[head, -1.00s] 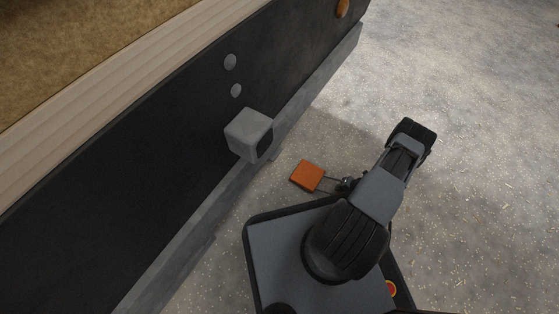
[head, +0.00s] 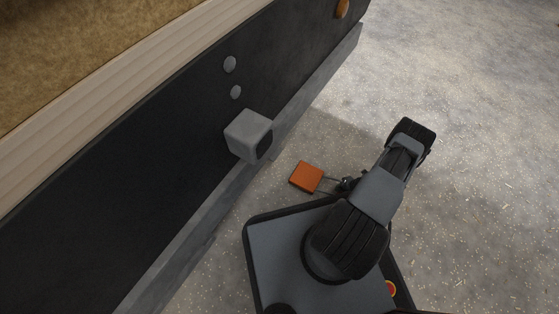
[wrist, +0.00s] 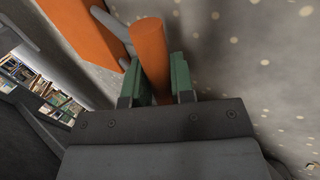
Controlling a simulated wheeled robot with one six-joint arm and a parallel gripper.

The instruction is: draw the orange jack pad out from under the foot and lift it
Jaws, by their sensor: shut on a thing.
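The orange jack pad (head: 306,177) shows in the head view as a flat square slab beside the dark trailer side, out in the open. In the wrist view its orange slab (wrist: 82,28) fills the upper left, with an orange round bar (wrist: 151,55) in front. My gripper (head: 328,186) reaches the pad from the right. Its green-padded fingers (wrist: 154,78) are shut on the orange bar, one on each side. A grey square block (head: 247,133) juts from the trailer side above and left of the pad. I cannot tell whether the pad touches the floor.
The dark trailer side (head: 130,160) with a grey lower rail (head: 185,245) runs diagonally at left. Speckled pale floor (head: 480,150) is open to the right. The wrist view shows shelves with small items (wrist: 35,85) at left.

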